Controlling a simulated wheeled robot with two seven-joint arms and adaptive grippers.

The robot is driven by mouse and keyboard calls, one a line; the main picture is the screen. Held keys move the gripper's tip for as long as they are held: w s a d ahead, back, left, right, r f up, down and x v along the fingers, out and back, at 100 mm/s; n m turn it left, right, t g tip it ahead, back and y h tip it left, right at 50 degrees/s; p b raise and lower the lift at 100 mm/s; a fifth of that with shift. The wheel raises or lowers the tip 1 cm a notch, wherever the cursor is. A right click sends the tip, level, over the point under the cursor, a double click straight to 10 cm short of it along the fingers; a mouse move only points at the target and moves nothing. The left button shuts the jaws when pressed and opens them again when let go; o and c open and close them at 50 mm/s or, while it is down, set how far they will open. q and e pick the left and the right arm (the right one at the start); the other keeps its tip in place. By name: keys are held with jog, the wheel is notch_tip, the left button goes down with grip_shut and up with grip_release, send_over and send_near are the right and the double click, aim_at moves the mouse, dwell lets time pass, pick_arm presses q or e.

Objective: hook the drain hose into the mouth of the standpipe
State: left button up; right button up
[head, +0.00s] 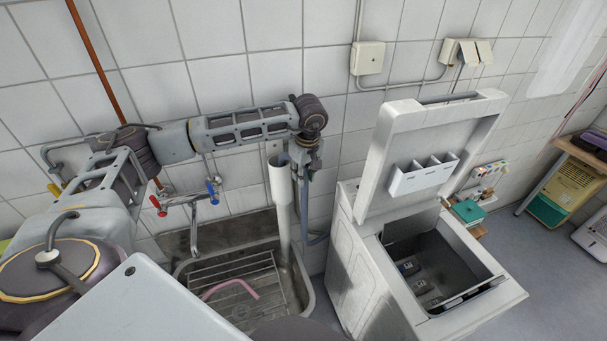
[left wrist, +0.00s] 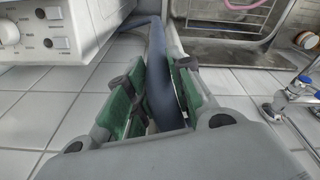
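The grey-blue drain hose (head: 306,205) hangs beside the standpipe and runs down between the sink and the washing machine. Its upper bend (head: 284,158) shows at the mouth of the pale upright standpipe (head: 281,190); I cannot tell how far the end is inside. My left gripper (head: 305,160) is just right of the mouth, pointing down. In the left wrist view, the hose (left wrist: 158,75) runs between its green-padded fingers (left wrist: 163,92), which close on it from both sides. The hose tip is hidden. My right gripper is not in view.
The sink (head: 300,290) has a wire rack and a pink bent tube (head: 232,287) in it. A tap with red and blue handles (head: 190,200) is on the wall. The washing machine (head: 350,265) stands close at right, its lid (head: 425,125) raised.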

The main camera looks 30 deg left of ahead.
pick_arm(q)
jog(key=o, duration=0.5)
jog(key=shift+o, duration=0.2)
notch_tip(320, 180, up, 12)
jog(key=s+d, duration=0.1)
jog(key=shift+d, duration=0.3)
jog(key=shift+f, duration=0.1)
dwell(0.7)
